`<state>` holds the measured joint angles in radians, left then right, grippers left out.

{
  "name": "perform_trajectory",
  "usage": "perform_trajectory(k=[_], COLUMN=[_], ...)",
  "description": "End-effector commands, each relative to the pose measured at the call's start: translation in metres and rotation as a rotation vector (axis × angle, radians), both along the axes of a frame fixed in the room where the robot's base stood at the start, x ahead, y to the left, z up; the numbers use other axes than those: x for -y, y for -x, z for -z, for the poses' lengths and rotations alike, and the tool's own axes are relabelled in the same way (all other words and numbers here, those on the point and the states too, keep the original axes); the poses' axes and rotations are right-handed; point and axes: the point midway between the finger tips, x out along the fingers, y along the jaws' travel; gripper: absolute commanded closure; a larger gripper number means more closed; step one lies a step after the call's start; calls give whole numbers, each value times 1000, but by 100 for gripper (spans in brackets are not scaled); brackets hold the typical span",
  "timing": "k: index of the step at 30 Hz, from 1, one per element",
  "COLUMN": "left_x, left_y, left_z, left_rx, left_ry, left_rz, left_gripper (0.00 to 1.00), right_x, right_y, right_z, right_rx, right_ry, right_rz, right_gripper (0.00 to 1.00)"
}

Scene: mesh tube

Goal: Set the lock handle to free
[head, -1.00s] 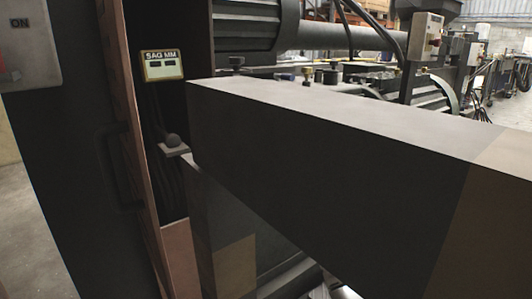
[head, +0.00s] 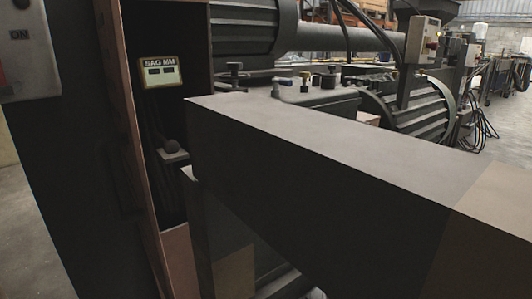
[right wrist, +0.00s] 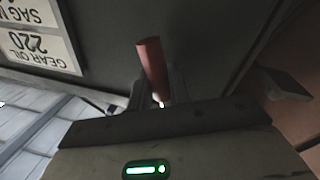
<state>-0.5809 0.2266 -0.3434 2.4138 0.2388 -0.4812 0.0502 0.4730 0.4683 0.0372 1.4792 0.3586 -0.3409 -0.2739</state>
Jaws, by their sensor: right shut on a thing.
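A reddish-brown lock handle (right wrist: 151,66) stands up between the fingers of my right gripper (right wrist: 155,92) in the right wrist view. The gripper is shut on it near its lower end. The handle's base is hidden behind the fingers and palm. In the head view my right arm covers much of the middle and right, and I cannot make out the handle or the right gripper there. My left gripper is not in view.
A grey switch box (head: 22,50) is at far left. Machinery with a motor (head: 412,105) stands behind. A "GEAR OIL 220" label (right wrist: 38,45) shows in the wrist view.

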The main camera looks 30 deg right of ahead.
Motion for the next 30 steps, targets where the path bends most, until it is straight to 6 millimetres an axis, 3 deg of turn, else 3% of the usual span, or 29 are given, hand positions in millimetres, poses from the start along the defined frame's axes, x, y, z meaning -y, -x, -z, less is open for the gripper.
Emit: perform_trajectory(k=[10,18,30], left_x=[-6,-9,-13], left_y=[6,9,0], left_z=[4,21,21], left_rx=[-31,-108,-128], left_ry=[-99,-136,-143], left_rz=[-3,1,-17], left_gripper=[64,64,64], right_x=[14,20,25], right_y=[-1,-2,-2], right_z=[-9,-16,-22], right_rx=[22,42,58], right_ry=[337,565,765], right_rz=[1,1,1], right_gripper=[100,100,100])
